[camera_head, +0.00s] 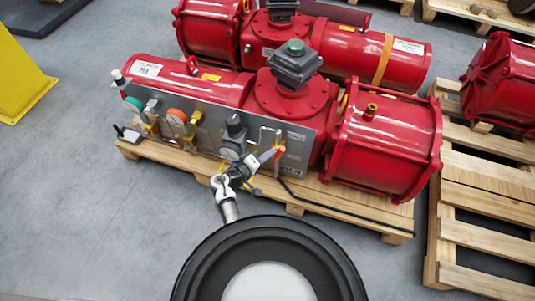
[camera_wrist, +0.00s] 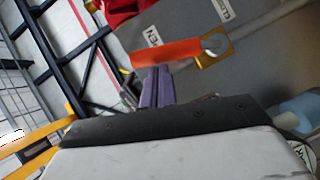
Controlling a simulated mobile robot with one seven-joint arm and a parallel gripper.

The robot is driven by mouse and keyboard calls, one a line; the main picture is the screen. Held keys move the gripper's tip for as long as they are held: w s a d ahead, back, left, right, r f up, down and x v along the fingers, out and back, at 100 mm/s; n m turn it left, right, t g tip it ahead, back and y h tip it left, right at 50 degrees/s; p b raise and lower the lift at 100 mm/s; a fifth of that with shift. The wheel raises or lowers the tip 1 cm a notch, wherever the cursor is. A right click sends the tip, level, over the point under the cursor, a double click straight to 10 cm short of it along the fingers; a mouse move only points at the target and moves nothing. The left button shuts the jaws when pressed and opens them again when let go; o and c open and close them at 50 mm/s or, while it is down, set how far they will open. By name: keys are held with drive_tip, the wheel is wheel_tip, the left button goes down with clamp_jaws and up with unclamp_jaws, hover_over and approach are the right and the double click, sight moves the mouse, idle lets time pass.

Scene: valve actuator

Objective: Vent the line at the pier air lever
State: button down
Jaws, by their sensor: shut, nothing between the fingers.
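The air lever is an orange-red flat handle (camera_wrist: 165,53) on a brass-coloured fitting (camera_wrist: 222,44), in front of the grey panel in the wrist view. In the head view a small orange piece of it (camera_head: 280,150) shows at the right part of the panel (camera_head: 300,160). My gripper (camera_wrist: 157,82) has its purple fingers together and empty. The fingertips are at the lower edge of the handle in the wrist view; I cannot tell whether they touch it. In the head view my gripper (camera_head: 268,155) is just left of the orange piece and hides part of the panel.
Red actuators (camera_head: 386,140) stand on a wooden pallet (camera_head: 300,200) behind the panel. Gauges and a dark regulator (camera_head: 235,127) are left of my gripper. A black hose (camera_head: 345,215) runs along the pallet's front. Another pallet (camera_head: 485,240) is at right.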

drive_tip(key=shift+s+d+m, duration=0.15)
drive_tip(key=shift+d+m, duration=0.25)
drive_tip(key=s+d+f+m+y+b, duration=0.2)
drive_tip(key=d+f+m+y+b, duration=0.2)
drive_tip(key=d+m+y, duration=0.3)
drive_tip(key=shift+s+d+f+m, duration=0.25)
drive_tip(key=shift+d+f+m, duration=0.2)
drive_tip(key=shift+f, duration=0.3)
idle(0.4)
idle(0.6)
